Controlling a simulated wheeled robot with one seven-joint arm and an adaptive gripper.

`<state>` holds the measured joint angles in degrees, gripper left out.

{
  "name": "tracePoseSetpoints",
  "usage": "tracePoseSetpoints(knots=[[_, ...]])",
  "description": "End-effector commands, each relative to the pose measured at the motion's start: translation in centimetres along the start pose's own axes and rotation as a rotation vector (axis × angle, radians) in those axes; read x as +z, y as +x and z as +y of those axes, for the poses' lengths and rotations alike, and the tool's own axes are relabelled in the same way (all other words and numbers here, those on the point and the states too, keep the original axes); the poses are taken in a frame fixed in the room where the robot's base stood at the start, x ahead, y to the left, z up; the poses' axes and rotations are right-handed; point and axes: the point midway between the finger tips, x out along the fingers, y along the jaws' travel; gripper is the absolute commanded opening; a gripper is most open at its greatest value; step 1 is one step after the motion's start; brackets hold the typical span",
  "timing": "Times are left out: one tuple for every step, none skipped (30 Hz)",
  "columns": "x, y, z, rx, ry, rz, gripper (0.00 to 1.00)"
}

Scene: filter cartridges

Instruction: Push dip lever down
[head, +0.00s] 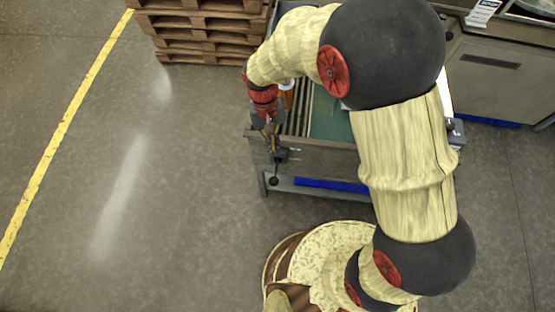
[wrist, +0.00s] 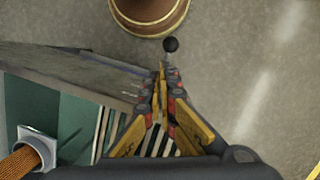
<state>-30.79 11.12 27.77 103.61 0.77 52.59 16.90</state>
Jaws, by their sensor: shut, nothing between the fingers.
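The dip lever shows in the head view as a dark ball knob (head: 273,181) beside a dark bracket (head: 281,155) on the near side of the workbench, toward its left end. In the wrist view the black knob (wrist: 171,44) is just beyond the fingertips, with a short thin rod running back toward them. My gripper (head: 272,150) is shut and empty, pointing down close to the lever. In the wrist view its fingertips (wrist: 162,72) meet near the rod. I cannot tell whether they touch it. The lever's pivot is mostly hidden.
The bench top has a green surface (head: 326,125) with slats at its left. A cartridge with orange pleats (wrist: 20,162) and a grey cap (wrist: 38,144) is at lower left in the wrist view. Wooden pallets (head: 205,30) stand behind. Floor left of the bench is clear.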

Motion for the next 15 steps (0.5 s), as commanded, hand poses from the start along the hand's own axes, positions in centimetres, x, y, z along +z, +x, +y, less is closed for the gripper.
tracePoseSetpoints(knots=[[-1.3, 0.4, -0.4, -0.001, 0.036, 0.002, 0.00], [-2.0, 0.2, -0.6, -0.005, 0.058, 0.011, 0.00], [-2.9, -0.6, -0.9, -0.013, 0.090, 0.030, 0.00], [-3.4, -1.0, -1.1, -0.018, 0.113, 0.040, 0.00], [-3.5, -1.2, -1.1, -0.020, 0.133, 0.043, 0.00], [-3.3, -1.1, -1.1, -0.019, 0.154, 0.039, 0.00], [-3.3, -1.0, -1.0, -0.018, 0.165, 0.038, 0.00], [-3.2, -0.9, -1.0, -0.018, 0.173, 0.037, 0.00], [-3.2, -0.8, -1.0, -0.018, 0.182, 0.037, 0.00], [-3.2, -0.6, -1.0, -0.018, 0.185, 0.036, 0.00], [-3.3, -0.3, -1.0, -0.018, 0.186, 0.036, 0.00], [-3.3, 0.1, -1.0, -0.018, 0.186, 0.036, 0.00], [-3.3, 0.5, -1.0, -0.018, 0.186, 0.036, 0.00], [-3.3, 1.0, -1.0, -0.018, 0.185, 0.035, 0.00], [-3.3, 1.7, -1.0, -0.017, 0.185, 0.034, 0.00]])
